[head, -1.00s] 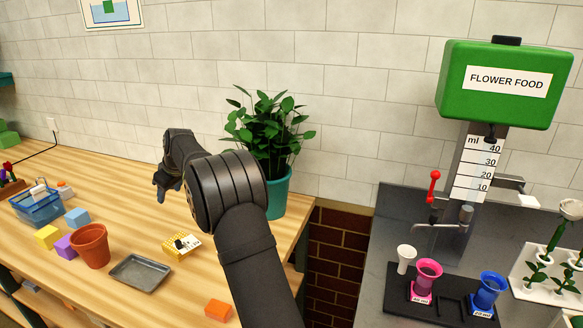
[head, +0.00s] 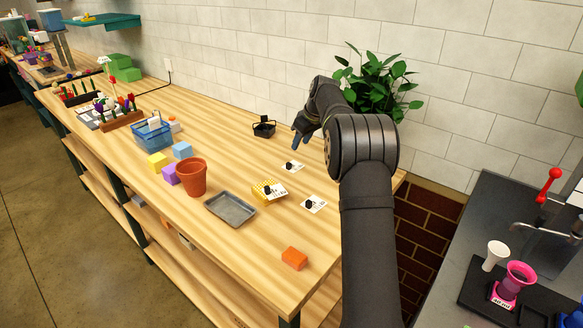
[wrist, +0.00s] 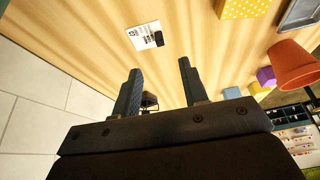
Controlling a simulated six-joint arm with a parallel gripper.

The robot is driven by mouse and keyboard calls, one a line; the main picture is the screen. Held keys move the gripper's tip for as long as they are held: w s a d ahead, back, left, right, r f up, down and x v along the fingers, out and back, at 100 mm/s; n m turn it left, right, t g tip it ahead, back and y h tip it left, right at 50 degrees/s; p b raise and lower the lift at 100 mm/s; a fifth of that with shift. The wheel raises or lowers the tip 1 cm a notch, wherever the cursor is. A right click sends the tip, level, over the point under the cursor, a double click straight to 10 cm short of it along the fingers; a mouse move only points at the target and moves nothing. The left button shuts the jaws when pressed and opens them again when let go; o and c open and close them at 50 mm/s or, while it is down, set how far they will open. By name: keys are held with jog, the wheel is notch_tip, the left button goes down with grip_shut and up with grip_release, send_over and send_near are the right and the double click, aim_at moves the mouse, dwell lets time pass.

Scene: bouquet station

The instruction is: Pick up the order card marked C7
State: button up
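Three white cards with black marks are in the head view. One card (head: 292,167) lies on the bench close to my gripper, one (head: 314,204) lies nearer the bench's right edge, and one (head: 275,191) rests on a yellow box (head: 261,188). Their print is too small to read, so I cannot tell which is C7. My gripper (head: 299,139) is above the bench, near the first card. In the wrist view my gripper (wrist: 158,82) is open and empty, with a single card (wrist: 145,36) on the wood beyond the fingertips, apart from them.
A black caddy (head: 264,129) stands behind the cards. A grey tray (head: 230,208), terracotta pot (head: 192,177), coloured blocks and blue basket (head: 153,133) are to the left. An orange block (head: 294,259) lies at the front. A potted plant (head: 379,87) stands behind my arm.

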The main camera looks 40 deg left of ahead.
aim_at(290, 165)
jog(key=x, duration=1.2)
jog(key=shift+w+a+f, duration=0.15)
jog(key=shift+a+f, duration=0.05)
jog(key=shift+f, duration=0.15)
grip_shut()
